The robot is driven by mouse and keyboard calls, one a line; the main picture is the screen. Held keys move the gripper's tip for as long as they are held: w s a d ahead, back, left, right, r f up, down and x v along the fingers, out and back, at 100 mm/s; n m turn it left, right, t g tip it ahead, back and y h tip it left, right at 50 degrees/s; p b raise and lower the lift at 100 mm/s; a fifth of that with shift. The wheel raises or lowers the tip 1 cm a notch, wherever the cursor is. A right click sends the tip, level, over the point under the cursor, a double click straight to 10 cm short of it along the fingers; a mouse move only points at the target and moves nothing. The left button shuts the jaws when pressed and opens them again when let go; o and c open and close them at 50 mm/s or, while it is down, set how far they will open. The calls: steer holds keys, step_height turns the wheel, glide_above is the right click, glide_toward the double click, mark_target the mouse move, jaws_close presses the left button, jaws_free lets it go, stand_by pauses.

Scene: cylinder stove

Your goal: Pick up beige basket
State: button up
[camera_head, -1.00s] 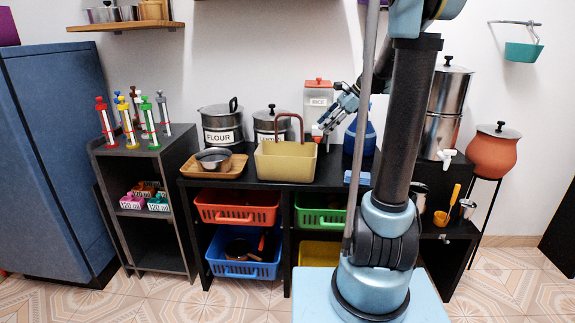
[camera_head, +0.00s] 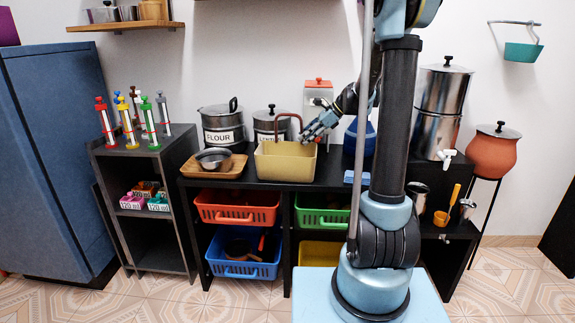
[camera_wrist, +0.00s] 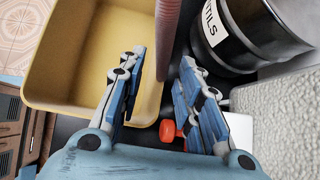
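The beige basket (camera_head: 285,165) stands on the black counter, just left of the middle of the head view. Its reddish handle (camera_head: 289,115) stands upright in an arch. In the wrist view, the basket (camera_wrist: 78,92) fills the upper left. There the handle (camera_wrist: 168,30) runs down between the tips of my open gripper (camera_wrist: 162,58), with a gap visible on each side. In the head view my gripper (camera_head: 318,128) is at the right side of the handle, above the basket's right rim. Whether a finger touches the handle cannot be told.
A dark canister (camera_wrist: 250,35), labelled in part "TILS", is close to the right finger. A wooden tray (camera_head: 213,169) with a metal bowl is left of the basket. A blue jug (camera_head: 360,136) is to the right.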

mark_target(296, 144)
steer(key=shift+w+x, duration=0.15)
steer(key=shift+x, duration=1.6)
steer(key=shift+w+x, duration=0.1)
steer(key=shift+x, duration=1.65)
steer(key=shift+r, duration=0.1)
jaws_close()
